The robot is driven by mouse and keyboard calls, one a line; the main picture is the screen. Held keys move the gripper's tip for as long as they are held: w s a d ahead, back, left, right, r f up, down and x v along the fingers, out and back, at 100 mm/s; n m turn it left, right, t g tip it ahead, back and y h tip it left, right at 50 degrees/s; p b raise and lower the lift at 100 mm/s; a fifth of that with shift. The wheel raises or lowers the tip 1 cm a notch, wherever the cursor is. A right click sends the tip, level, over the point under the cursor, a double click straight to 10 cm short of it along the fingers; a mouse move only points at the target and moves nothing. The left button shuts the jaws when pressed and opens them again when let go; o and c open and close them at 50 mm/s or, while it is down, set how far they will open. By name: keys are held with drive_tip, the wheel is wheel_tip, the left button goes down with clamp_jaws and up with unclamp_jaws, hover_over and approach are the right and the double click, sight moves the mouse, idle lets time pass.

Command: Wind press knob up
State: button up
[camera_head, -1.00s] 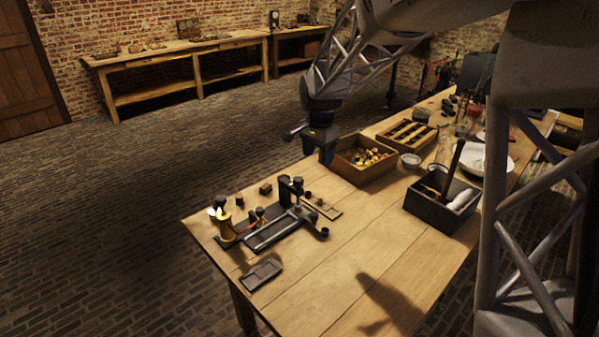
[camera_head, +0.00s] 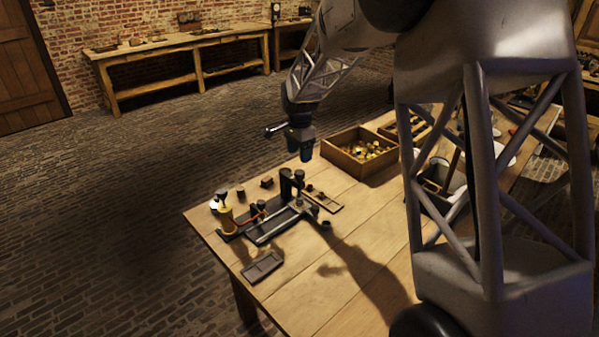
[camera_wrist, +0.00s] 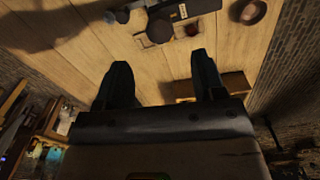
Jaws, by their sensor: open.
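The small press stands on the wooden table as a dark upright (camera_head: 286,187) with a dark round knob (camera_head: 299,175) at its top, in the head view. It rises beside a flat black base with a metal rail (camera_head: 272,227). My gripper (camera_head: 306,156) points down, its fingers apart and empty. In the head view it appears just above the knob; the real gap is hard to judge. In the wrist view the open fingers (camera_wrist: 160,78) have bare table between them. A dark round part (camera_wrist: 160,31) shows beyond the fingertips; I cannot tell whether it is the knob.
A brass-coloured jar (camera_head: 227,221) stands at the left end of the base. A grey tray (camera_head: 262,267) lies in front. A wooden box of small parts (camera_head: 345,163) stands behind to the right. My arm partly hides a dark box (camera_head: 432,195). The table's front middle is clear.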

sight(299, 172)
drive_tip(key=shift+f, duration=0.15)
drive_tip(key=shift+f, duration=3.8)
drive_tip(key=c, duration=0.9)
